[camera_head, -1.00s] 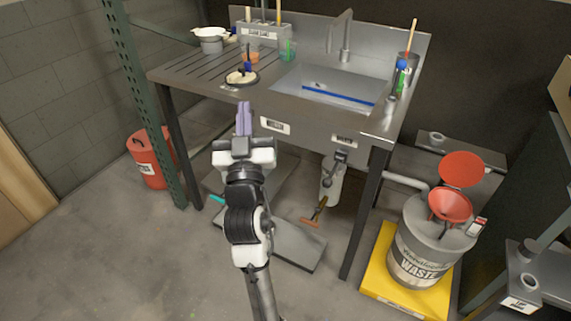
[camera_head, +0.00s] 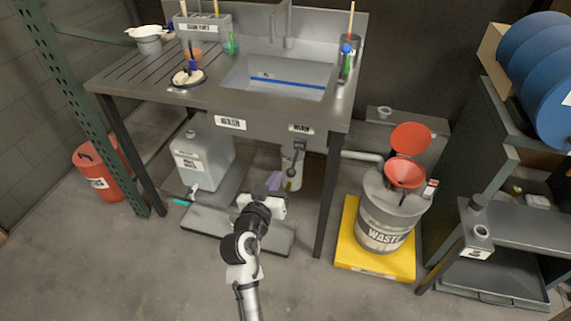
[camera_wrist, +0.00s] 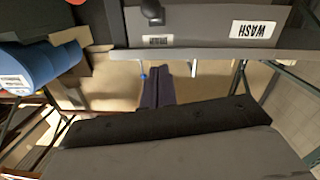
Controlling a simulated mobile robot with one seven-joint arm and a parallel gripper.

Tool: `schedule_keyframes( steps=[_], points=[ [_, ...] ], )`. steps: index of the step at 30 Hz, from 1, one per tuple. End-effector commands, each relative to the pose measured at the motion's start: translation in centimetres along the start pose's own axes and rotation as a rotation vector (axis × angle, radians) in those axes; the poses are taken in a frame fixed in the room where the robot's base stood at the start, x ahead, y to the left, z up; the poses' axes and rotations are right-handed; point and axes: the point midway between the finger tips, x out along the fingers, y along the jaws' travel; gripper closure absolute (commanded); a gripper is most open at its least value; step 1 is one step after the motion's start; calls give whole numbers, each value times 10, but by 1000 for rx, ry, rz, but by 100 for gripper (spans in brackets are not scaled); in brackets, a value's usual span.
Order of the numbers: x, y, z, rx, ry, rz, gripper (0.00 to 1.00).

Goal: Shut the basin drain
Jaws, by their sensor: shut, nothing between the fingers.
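The steel sink basin (camera_head: 280,78) is set in the bench top, with a blue line along its inner wall. Under its front right, below a small label, a dark drain valve handle (camera_head: 296,152) hangs in front of a pale vertical pipe or container. I cannot tell the valve's position. My gripper (camera_head: 274,181) is low in front of the bench, below and left of the handle and apart from it. Its purple fingers are together and empty. In the wrist view the fingers (camera_wrist: 157,86) point ahead below a labelled grey panel; a dark knob shows at the top.
A grey jug (camera_head: 203,155) stands under the bench, left of my gripper. A bench leg (camera_head: 328,195) stands to the right. Beyond it is a waste drum (camera_head: 385,215) with red funnels on a yellow base. The floor in front is clear.

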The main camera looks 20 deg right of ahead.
Motion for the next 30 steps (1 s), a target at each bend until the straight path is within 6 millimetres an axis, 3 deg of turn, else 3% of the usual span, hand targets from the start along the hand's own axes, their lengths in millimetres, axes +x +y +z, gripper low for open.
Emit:
schedule_keyframes(
  steps=[8, 20, 24, 30],
  points=[
    [16, 0, -3, 0, 1, 1, 100],
    [98, 1, -5, 1, 1, 1, 100],
    [105, 0, 19, -2, -2, -2, 100],
    [109, -1, 35, 0, 2, -3, 100]
  ],
)
